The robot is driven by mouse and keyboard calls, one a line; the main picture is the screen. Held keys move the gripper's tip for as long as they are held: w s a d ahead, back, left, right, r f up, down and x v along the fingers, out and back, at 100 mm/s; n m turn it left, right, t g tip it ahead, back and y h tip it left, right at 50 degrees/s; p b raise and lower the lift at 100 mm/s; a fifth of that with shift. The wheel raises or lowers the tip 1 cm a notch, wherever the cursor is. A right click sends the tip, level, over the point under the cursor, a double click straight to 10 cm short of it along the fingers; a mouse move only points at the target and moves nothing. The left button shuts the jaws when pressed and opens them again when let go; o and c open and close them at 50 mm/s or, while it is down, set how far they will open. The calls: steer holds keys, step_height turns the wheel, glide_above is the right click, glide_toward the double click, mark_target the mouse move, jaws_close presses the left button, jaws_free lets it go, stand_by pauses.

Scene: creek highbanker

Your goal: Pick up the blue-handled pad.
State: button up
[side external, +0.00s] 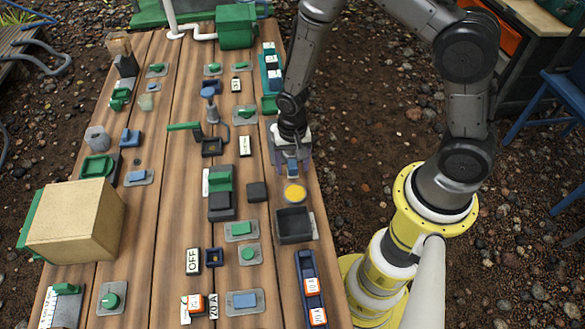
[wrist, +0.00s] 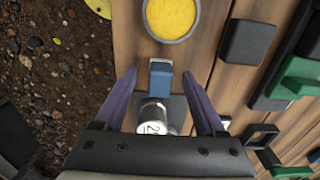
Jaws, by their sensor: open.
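A blue upright block, which looks like the handle of the blue-handled pad, shows between my fingers in the wrist view (wrist: 160,76) and just below my gripper in the side view (side external: 292,172). A shiny metal cylinder with a white numbered label (wrist: 154,118) stands close beside it, over a dark grey plate (wrist: 178,108). I cannot tell how these parts join. My gripper (side external: 293,168) is open, with its purple fingers (wrist: 158,72) on either side of the blue block and apart from it. My wrist hides part of the plate.
A round yellow-topped dish (side external: 295,193) is just in front of the blue block. A dark open tray (side external: 294,225) and a small black block (side external: 257,191) are near it. Several green and blue fittings crowd the wooden table. The table's right edge is close to my gripper.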

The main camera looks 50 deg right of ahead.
steer(key=shift+f, duration=0.2)
jaws_close()
steer(key=shift+r, duration=0.2)
